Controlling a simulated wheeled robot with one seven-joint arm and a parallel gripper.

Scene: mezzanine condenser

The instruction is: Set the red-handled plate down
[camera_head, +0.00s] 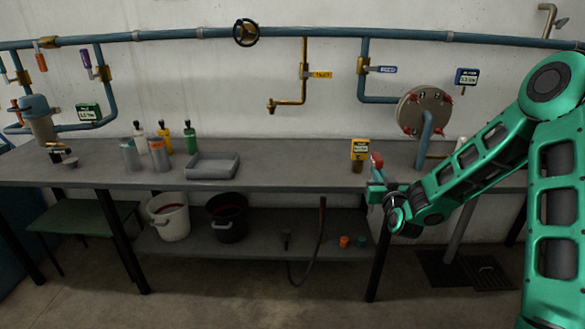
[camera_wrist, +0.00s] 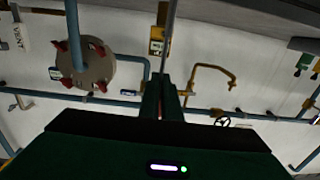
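My gripper (camera_head: 375,180) is at the end of the green arm, over the front right part of the bench. In the wrist view its two dark green fingers (camera_wrist: 163,98) are close together, with a thin strip of red between them. A red handle (camera_head: 377,160) shows at the fingertips in the head view. A thin grey strip (camera_wrist: 171,45) runs from the fingers to the top of the wrist view; it looks like the plate seen edge-on. The plate's face does not show, and I cannot tell whether it touches the bench (camera_head: 300,175).
A yellow-labelled gauge (camera_head: 360,150) stands just left of my gripper. A flange with red bolts (camera_head: 424,111) is on the wall behind. A grey tray (camera_head: 213,166) and several bottles stand further left. The bench between tray and gauge is clear.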

